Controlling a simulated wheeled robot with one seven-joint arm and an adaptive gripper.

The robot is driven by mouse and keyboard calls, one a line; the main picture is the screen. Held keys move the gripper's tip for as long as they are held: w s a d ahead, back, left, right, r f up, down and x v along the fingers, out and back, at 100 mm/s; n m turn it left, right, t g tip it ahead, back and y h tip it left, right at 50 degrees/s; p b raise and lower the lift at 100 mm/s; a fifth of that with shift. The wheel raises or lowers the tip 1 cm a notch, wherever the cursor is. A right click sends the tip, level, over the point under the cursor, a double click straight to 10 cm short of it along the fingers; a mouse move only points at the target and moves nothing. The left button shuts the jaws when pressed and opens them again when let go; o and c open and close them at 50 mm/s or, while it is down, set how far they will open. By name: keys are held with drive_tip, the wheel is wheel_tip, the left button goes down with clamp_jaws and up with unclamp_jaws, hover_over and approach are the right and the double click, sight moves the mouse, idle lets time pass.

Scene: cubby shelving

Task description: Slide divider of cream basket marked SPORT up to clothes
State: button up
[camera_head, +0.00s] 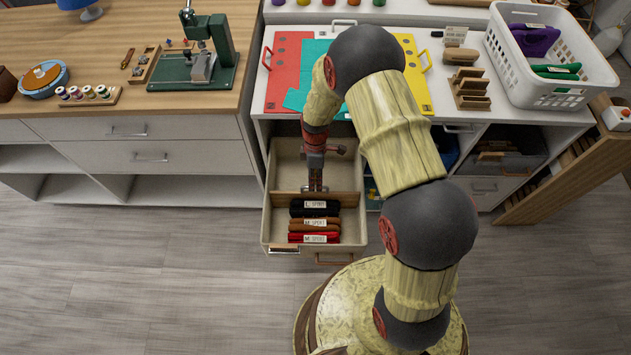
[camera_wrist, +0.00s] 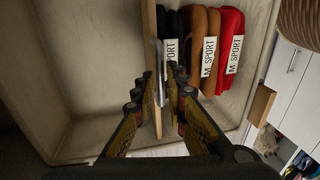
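The cream basket (camera_head: 267,222) is pulled out below the counter, and its pale wall (camera_wrist: 72,138) fills much of the wrist view. A thin wooden divider (camera_head: 342,195) runs across it and shows edge-on in the wrist view (camera_wrist: 150,30). Black (camera_wrist: 175,24), brown (camera_wrist: 205,30) and red (camera_wrist: 231,28) folded clothes with SPORT labels stand on one side of the divider. The other compartment is empty. The divider is close beside the black clothes; contact is unclear. My gripper (camera_wrist: 161,78) reaches down with its fingers on either side of the divider. Whether they press on it is unclear.
A cutting mat, red and yellow sheets (camera_head: 290,65), wooden blocks (camera_head: 470,92) and a white laundry basket (camera_head: 508,70) lie on the counter above. A wooden side rack (camera_head: 535,200) stands at the right. The grey floor (camera_head: 150,290) in front is clear.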

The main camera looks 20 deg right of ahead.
clamp_jaws()
idle(0.3)
drive_tip(key=shift+s+a+p, duration=0.15)
drive_tip(key=shift+s+p, duration=0.3)
drive_tip(key=shift+s, duration=0.05)
drive_tip(key=shift+o, duration=2.1)
unclamp_jaws()
drive_tip(key=shift+r, duration=0.1)
wheel_tip(320, 180, up, 12)
drive_tip(key=w, duration=0.2)
drive_tip(key=shift+w+d+f, duration=0.15)
drive_tip(key=shift+d+f, duration=0.1)
drive_tip(key=shift+d, duration=0.15)
